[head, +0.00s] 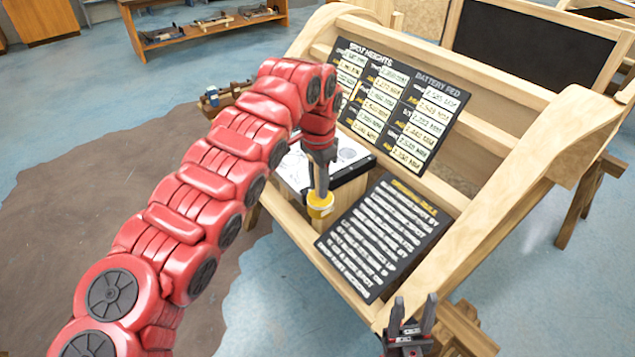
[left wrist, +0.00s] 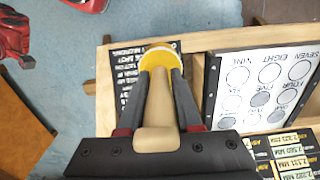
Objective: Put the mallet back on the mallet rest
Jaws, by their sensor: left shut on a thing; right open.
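My left gripper (head: 321,178) is shut on the mallet, above the wooden frame. The mallet's yellow head (head: 320,205) hangs below the fingers in the head view. In the left wrist view, the tan handle (left wrist: 158,110) lies between the two fingers, with the yellow head (left wrist: 160,55) beyond their tips. The mallet is clear of the gripper's surroundings as far as I can see, but its exact height is unclear. My right gripper (head: 410,318) is open and empty at the bottom of the head view. I cannot pick out the mallet rest with certainty.
The wooden frame (head: 470,235) carries a spot heights board (head: 400,100) and a dark text board (head: 385,235). A white sheet with circles (left wrist: 260,85) lies beside the left gripper. A wooden bench (head: 205,35) stands at the back left. Blue floor (head: 280,310) is open in front.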

